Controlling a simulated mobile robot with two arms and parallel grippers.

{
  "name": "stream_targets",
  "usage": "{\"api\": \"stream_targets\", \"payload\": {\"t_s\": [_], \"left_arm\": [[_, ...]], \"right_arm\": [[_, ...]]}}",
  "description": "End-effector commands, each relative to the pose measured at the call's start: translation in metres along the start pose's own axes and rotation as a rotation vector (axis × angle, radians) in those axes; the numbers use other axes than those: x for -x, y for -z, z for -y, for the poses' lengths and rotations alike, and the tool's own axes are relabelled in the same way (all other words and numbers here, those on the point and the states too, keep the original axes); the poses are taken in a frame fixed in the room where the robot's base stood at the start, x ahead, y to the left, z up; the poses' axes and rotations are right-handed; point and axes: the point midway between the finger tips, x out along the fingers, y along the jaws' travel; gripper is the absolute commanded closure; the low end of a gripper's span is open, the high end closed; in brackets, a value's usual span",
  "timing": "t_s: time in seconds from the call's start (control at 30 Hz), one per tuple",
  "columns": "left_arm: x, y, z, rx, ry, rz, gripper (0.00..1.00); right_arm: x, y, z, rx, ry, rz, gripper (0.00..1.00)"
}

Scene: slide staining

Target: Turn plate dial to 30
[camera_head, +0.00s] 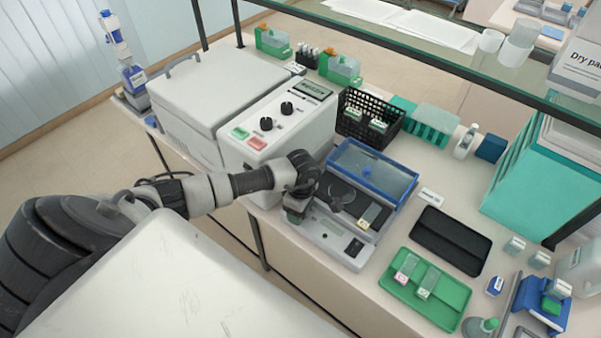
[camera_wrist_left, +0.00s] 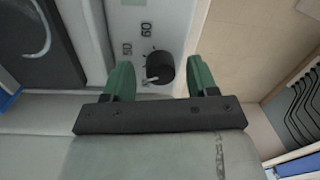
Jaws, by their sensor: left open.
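The plate dial (camera_wrist_left: 160,66) is a round black knob with a light pointer, on the pale front panel of the slide-warming device. Printed marks beside it in the left wrist view include 60; the pointer's exact reading is too small to tell. My left gripper (camera_wrist_left: 159,78) is open, with one green finger on each side of the knob and gaps visible between. In the head view my left gripper (camera_head: 296,212) is over the left front of the grey device (camera_head: 330,238) with the blue-framed lid (camera_head: 372,172), and hides the dial. My right gripper is not in view.
A large white machine (camera_head: 215,90) with two black knobs and green and red buttons stands behind my left arm. A black tray (camera_head: 452,240) and a green slide tray (camera_head: 440,312) lie right of the device. A black basket (camera_head: 372,118) stands behind it.

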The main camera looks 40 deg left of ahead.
Motion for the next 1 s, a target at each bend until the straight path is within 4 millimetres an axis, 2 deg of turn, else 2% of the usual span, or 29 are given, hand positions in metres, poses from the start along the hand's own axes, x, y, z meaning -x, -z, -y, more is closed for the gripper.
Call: {"api": "stream_targets", "payload": {"t_s": [0.27,0.37,0.6,1.0], "left_arm": [[-0.0024,-0.0003,0.0002,-0.001,0.000,0.001,0.42],[-0.0023,-0.0002,0.0002,-0.001,0.000,0.000,0.54],[-0.0020,-0.0002,0.0002,0.000,0.000,0.000,0.91],[-0.0032,0.0005,-0.0003,0.082,-0.001,0.003,0.91]], "right_arm": [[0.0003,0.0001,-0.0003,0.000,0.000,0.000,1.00],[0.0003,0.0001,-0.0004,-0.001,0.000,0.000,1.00],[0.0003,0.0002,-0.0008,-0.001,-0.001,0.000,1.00],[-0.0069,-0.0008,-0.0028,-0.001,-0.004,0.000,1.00]]}}
